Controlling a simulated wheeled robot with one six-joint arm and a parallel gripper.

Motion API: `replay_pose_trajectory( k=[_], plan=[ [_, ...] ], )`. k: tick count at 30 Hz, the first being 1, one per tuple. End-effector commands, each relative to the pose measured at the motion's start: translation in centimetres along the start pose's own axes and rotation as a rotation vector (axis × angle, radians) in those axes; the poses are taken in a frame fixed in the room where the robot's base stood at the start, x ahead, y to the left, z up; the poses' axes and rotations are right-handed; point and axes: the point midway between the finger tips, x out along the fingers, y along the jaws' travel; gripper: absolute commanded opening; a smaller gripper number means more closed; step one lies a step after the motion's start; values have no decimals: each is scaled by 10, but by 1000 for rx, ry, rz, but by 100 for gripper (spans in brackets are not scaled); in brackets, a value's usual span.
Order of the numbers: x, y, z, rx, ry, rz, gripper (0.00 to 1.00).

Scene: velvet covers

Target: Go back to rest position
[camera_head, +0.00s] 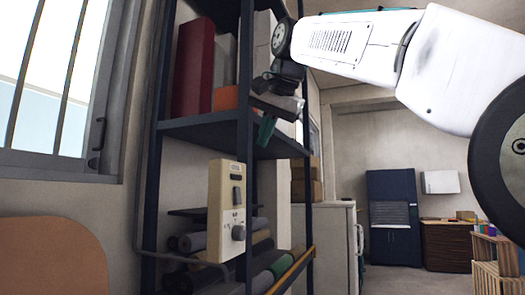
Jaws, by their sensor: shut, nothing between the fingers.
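My gripper (267,128) is at the upper middle of the view, at the end of my white arm that reaches in from the right. It is shut and empty, with its teal-tipped fingers pointing down in front of the dark metal shelf rack (205,127). It appears apart from the beige control box (227,210), which is below it and to the left, by the rack's front post. The box carries a knob at its lower right and a dark switch above it. The fingertips are small and partly in shadow.
The rack holds a red binder (193,68) above and several rolled fabrics (262,252) below. A window (60,80) and a brown rounded panel (50,258) are on the left. A blue cabinet (393,200) and a wooden crate (497,262) stand at the right. Floor between looks clear.

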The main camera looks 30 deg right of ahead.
Motion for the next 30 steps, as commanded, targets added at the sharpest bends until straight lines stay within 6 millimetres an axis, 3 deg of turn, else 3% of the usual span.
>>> replay_pose_trajectory(
  k=[22, 26, 30],
  plan=[
    [0, -2, -2, -64, 7, -4, 0],
    [42, 13, 10, -162, -46, 41, 0],
    [85, 48, 46, -282, -124, 95, 0]
  ],
)
